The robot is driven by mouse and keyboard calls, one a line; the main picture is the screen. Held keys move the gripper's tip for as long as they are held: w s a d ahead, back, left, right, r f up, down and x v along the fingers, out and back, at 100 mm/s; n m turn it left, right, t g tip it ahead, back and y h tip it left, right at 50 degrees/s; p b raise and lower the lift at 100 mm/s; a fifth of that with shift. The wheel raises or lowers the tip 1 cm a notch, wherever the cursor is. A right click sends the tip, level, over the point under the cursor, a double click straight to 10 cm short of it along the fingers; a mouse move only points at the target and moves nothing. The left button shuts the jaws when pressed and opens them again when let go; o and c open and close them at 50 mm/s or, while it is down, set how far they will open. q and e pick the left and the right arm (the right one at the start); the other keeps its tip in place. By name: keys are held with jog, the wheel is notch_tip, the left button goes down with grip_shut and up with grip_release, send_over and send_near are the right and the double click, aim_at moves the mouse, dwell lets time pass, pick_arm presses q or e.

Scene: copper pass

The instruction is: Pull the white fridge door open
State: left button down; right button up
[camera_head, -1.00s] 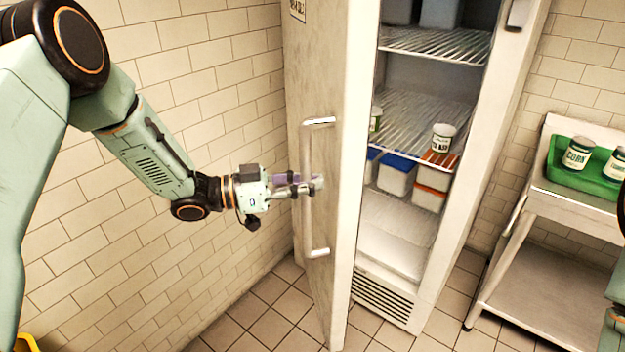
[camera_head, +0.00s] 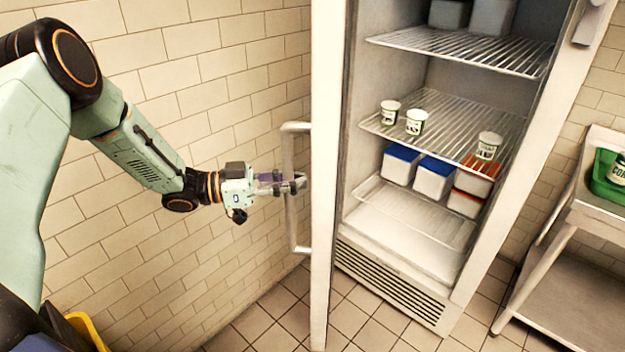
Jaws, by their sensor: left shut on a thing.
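The white fridge door (camera_head: 326,150) stands open at the left of the fridge and shows nearly edge-on. Its long bar handle (camera_head: 289,215) sticks out to the left. My left gripper (camera_head: 292,184) is shut on the handle at about its mid-height. The open fridge (camera_head: 398,257) shows wire shelves with small white tubs (camera_head: 415,121), blue-lidded boxes (camera_head: 434,178) and orange-lidded boxes (camera_head: 467,204). My right gripper is not in view.
A metal cart (camera_head: 572,272) with a green tray (camera_head: 609,178) and cans stands to the right of the fridge. A tiled wall (camera_head: 170,60) runs behind the door and my left arm. Tiled floor (camera_head: 270,325) lies bare below the door. Something yellow (camera_head: 88,331) shows at the lower left.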

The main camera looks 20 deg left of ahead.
pick_arm(q)
jog(key=a+b, duration=0.1)
jog(key=a, duration=1.6)
jog(key=shift+s+a+f+b, duration=0.2)
jog(key=shift+a+f+b, duration=0.1)
jog(key=shift+a, duration=0.1)
jog(key=c, duration=1.8)
grip_release()
jog(key=o, duration=0.3)
jog(key=shift+s+a+r, duration=0.1)
jog(key=shift+s+r, duration=0.05)
jog(key=shift+s, duration=0.05)
jog(key=shift+o, duration=1.4)
jog(key=shift+r, duration=0.1)
jog(key=shift+w, duration=0.2)
